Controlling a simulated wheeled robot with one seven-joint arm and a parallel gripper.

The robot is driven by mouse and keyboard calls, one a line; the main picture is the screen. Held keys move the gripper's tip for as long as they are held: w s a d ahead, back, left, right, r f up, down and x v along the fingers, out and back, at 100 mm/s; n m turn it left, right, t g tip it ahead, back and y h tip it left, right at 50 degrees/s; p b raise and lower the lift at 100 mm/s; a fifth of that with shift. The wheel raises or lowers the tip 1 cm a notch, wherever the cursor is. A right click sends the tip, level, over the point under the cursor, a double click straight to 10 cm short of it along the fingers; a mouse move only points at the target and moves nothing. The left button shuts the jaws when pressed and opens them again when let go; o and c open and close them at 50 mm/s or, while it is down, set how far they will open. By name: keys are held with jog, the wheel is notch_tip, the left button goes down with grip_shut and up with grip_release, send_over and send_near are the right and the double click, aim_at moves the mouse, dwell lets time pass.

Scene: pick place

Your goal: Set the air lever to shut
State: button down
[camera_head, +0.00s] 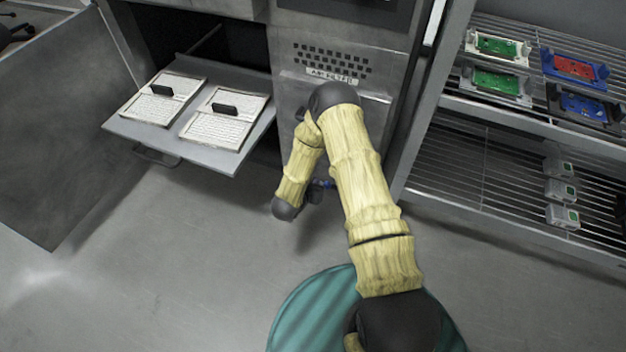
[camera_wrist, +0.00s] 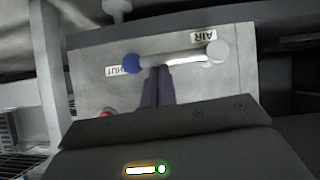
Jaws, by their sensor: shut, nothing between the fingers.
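In the wrist view the air lever (camera_wrist: 185,57) is a pale bar on a grey panel (camera_wrist: 200,90). It runs from a round pivot near the AIR label (camera_wrist: 203,36) to a blue knob (camera_wrist: 131,63) on the left. The knob lies right beside the SHUT label (camera_wrist: 114,71) and covers part of it. My gripper (camera_wrist: 158,72) is shut and empty, its dark fingers side by side. Their tips meet the lever's lower edge in the picture, near the knob; whether they touch cannot be told.
A pulled-out shelf (camera_head: 196,140) with two white filter panels (camera_head: 224,118) is left of my arm. A wire rack (camera_head: 480,160) with circuit boards and small boxes stands right. A red button (camera_wrist: 106,113) shows partly on the panel. The floor in front is clear.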

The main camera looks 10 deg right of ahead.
jog(key=shift+d+f, duration=0.25)
jog(key=shift+f, duration=0.1)
jog(key=shift+s, duration=0.1)
jog(key=shift+r, duration=0.1)
jog(key=w+d+r+p+v, duration=0.1)
jog(key=r+p+v, duration=0.1)
jog(key=p+v, duration=0.8)
jog(key=v, duration=0.3)
jog(key=shift+w+r, duration=0.25)
jog(key=shift+r, duration=0.05)
